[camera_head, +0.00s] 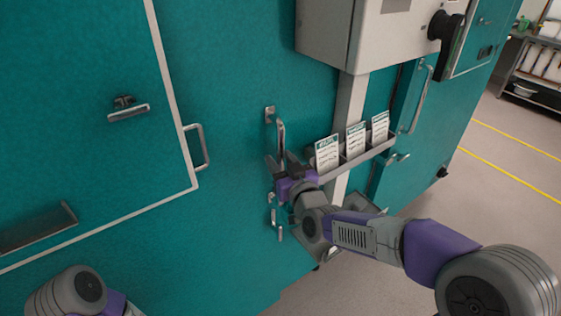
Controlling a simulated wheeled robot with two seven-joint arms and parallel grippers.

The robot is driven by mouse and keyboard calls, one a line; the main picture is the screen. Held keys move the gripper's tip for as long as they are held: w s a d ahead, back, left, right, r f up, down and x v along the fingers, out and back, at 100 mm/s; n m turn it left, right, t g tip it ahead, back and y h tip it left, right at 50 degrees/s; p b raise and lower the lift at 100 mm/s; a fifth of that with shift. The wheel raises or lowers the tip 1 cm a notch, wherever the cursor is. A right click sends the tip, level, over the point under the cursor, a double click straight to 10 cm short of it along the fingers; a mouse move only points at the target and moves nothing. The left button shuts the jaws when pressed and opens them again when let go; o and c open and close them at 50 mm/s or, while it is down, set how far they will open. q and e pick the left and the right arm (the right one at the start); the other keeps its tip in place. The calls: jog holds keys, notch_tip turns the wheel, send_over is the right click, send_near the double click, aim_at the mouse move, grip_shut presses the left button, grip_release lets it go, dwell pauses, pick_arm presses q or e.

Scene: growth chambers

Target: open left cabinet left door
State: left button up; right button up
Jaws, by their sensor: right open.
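A large teal cabinet front (235,60) fills the left and middle of the head view. A panel outlined in pale trim (80,70) is set in it, with a metal pull handle (203,147) at its right edge. Farther right is a tall metal handle (281,133) on the teal front. My right gripper (281,165) is open at the lower end of this handle. Its fingers point up towards the handle; whether they touch or straddle it I cannot tell. I see no open gap at a door edge. My left gripper is out of view; only part of my left arm shows.
A grey control box (325,30) juts out at the top, on a pale post. Below it a narrow rack (360,158) holds white cards close to my right gripper. More teal doors stand to the right. The floor (450,210) at right is clear.

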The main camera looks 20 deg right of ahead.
jog(key=shift+w, duration=0.2)
grip_shut()
jog(key=shift+s, duration=0.1)
